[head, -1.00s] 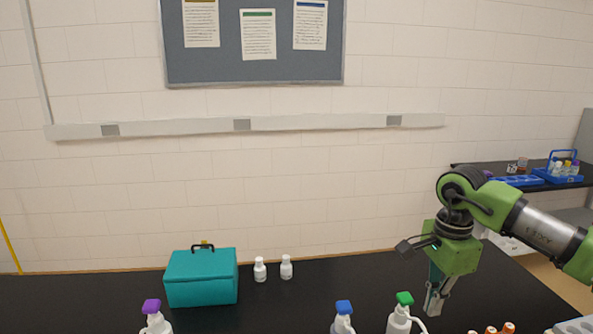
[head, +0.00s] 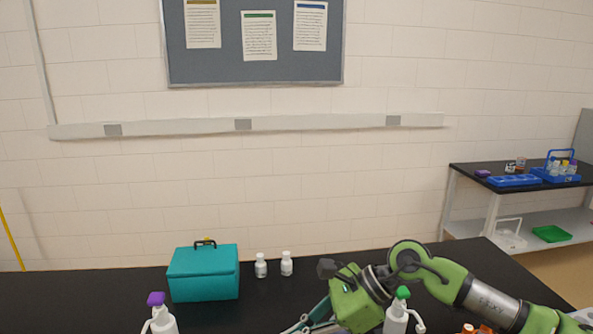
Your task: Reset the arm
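My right arm comes in from the right, low over the black table. Its green wrist reaches left, and its gripper (head: 308,325) points down-left at the bottom edge of the head view. The fingertips are partly cut off, so I cannot tell whether it is open or shut. The wrist is beside a white bottle with a green cap (head: 396,318). My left gripper is not in view.
A white bottle with a purple cap (head: 160,318) stands front left. A teal case (head: 204,275) and two small white bottles (head: 261,266) (head: 286,264) stand farther back. Orange caps (head: 469,329) show at the bottom right. A side table (head: 468,170) holds blue racks.

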